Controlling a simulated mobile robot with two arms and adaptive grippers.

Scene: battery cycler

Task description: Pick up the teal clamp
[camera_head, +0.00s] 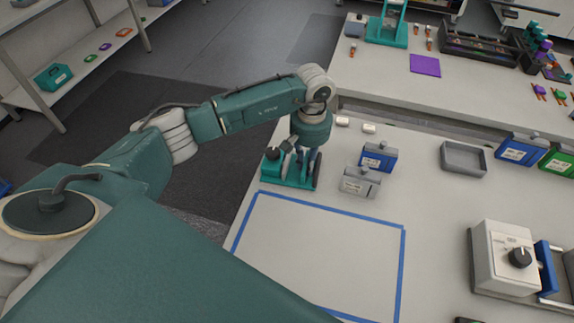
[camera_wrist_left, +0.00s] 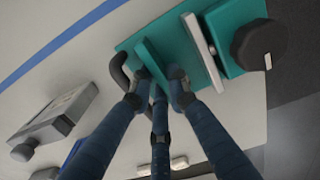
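The teal clamp (camera_head: 290,178) stands near the left edge of the table, beyond the blue tape outline, with a black knob on it. My left gripper (camera_head: 306,160) is directly over it, pointing down, and partly hides it. In the left wrist view the clamp's teal base (camera_wrist_left: 125,48) lies beneath the blue-grey fingers (camera_wrist_left: 160,78). The fingertips are on either side of an upright teal plate, very close to it. I cannot tell whether they press on it. My right gripper is not in view.
A grey block device (camera_head: 360,182) and a blue one (camera_head: 378,157) stand just right of the clamp. Two small white pieces (camera_head: 355,125) lie behind. A grey tray (camera_head: 463,159) is farther right. The taped area (camera_head: 320,250) is empty.

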